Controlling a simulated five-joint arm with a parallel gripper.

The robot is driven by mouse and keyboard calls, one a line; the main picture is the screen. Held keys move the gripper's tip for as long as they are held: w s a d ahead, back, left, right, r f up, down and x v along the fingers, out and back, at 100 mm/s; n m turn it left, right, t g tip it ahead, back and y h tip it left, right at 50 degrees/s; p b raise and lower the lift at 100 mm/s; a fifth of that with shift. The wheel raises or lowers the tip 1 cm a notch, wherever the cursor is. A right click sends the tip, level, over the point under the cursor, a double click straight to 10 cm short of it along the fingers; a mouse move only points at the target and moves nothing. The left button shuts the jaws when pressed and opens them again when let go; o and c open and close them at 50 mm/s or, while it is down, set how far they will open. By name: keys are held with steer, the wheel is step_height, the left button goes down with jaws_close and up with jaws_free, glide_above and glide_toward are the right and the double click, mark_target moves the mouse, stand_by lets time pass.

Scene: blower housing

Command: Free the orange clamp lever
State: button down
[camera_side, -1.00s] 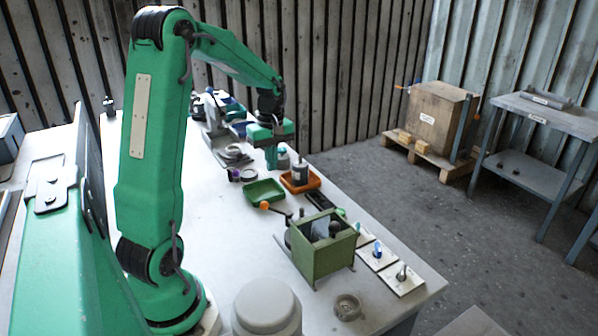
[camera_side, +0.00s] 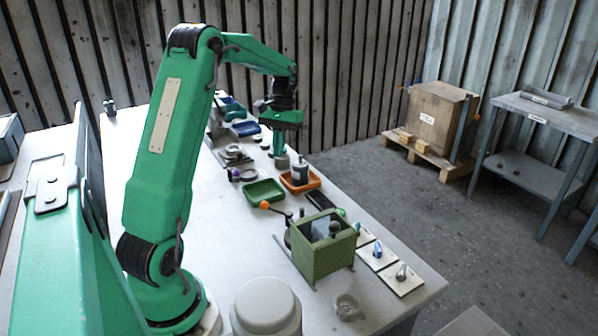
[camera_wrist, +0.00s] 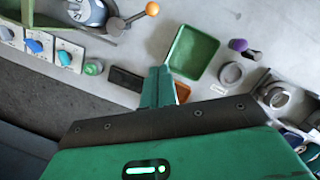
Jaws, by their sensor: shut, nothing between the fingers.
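The orange clamp lever shows as a dark arm with an orange ball end (camera_side: 264,205), at the left side of the green blower housing box (camera_side: 322,258). In the wrist view, the orange ball (camera_wrist: 152,9) is at the top edge, on a lever joined to a grey and dark round part (camera_wrist: 88,12). My gripper (camera_side: 281,147) is above the table's far part, behind the orange tray and well away from the lever. In the wrist view, my gripper's fingers (camera_wrist: 158,72) are together and empty. The housing is mostly cut off there.
A green tray (camera_side: 264,199) and an orange tray (camera_side: 313,184) holding a dark cylinder (camera_side: 300,168) lie between my gripper and the housing. Small plates with knobs (camera_side: 378,254) line the right edge. A grey ring part (camera_side: 347,306) lies in front.

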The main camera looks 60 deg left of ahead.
mark_target(263, 202)
steer(key=x, duration=1)
steer(key=shift+s+d+f, duration=0.1)
steer(key=shift+s+d, duration=0.15)
steer(key=shift+s, duration=0.05)
steer(key=shift+s+d+f, duration=0.15)
steer(key=shift+s+d, duration=0.3)
steer(key=shift+s, duration=0.15)
steer(key=shift+s+d+f, duration=0.15)
steer(key=shift+s+d, duration=0.3)
steer(key=shift+s, duration=0.2)
steer(key=shift+s+d+n, duration=0.15)
steer(key=shift+s+n, duration=0.3)
steer(key=shift+n, duration=0.25)
steer(key=n, duration=0.1)
steer(key=s+d+n, duration=0.1)
steer(key=n, duration=0.1)
steer(key=shift+s, duration=0.35)
steer(key=shift+s+d, duration=0.85)
steer(key=shift+d, duration=0.25)
